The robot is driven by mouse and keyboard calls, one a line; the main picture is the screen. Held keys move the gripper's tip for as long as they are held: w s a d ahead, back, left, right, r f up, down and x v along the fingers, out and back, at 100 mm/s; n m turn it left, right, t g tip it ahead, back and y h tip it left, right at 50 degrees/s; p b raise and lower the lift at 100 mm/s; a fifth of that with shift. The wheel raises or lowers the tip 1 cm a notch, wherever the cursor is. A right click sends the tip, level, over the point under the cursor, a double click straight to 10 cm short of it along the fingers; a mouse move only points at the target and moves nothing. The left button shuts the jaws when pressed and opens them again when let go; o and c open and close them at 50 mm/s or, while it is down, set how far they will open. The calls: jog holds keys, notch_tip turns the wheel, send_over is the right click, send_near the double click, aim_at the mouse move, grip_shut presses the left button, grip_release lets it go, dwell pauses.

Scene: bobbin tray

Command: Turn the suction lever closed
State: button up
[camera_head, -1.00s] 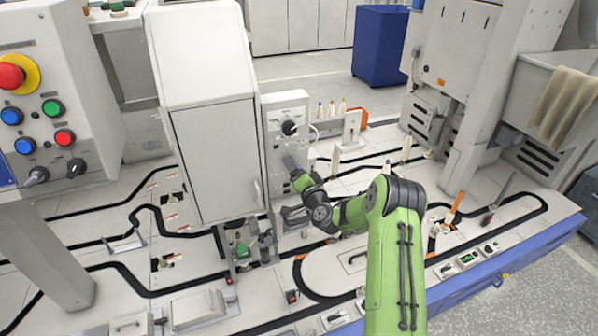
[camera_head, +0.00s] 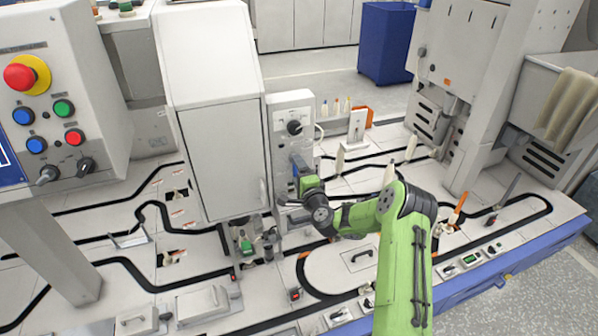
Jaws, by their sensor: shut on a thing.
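A white control box (camera_head: 291,108) with a round black knob (camera_head: 294,127) on its front stands against the right side of the tall white cabinet. My gripper (camera_head: 298,166) is at the front of this box, below the knob, at the end of my green arm. It is shut on the suction lever. The gripper and wrist hide the lever almost wholly, so its angle cannot be told.
The tall white cabinet (camera_head: 222,150) is close on the left of my gripper. White bobbins (camera_head: 340,158) stand to the right, on a deck with black tracks. A green-topped fitting (camera_head: 246,246) sits below the cabinet. A button panel (camera_head: 60,110) is at far left.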

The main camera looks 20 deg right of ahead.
dwell(0.4)
jog(key=o, duration=1.1)
jog(key=shift+c, duration=0.2)
jog(key=s+b, duration=0.6)
jog(key=s, duration=0.9)
jog(key=shift+s+b, duration=0.3)
jog(key=shift+s, duration=0.1)
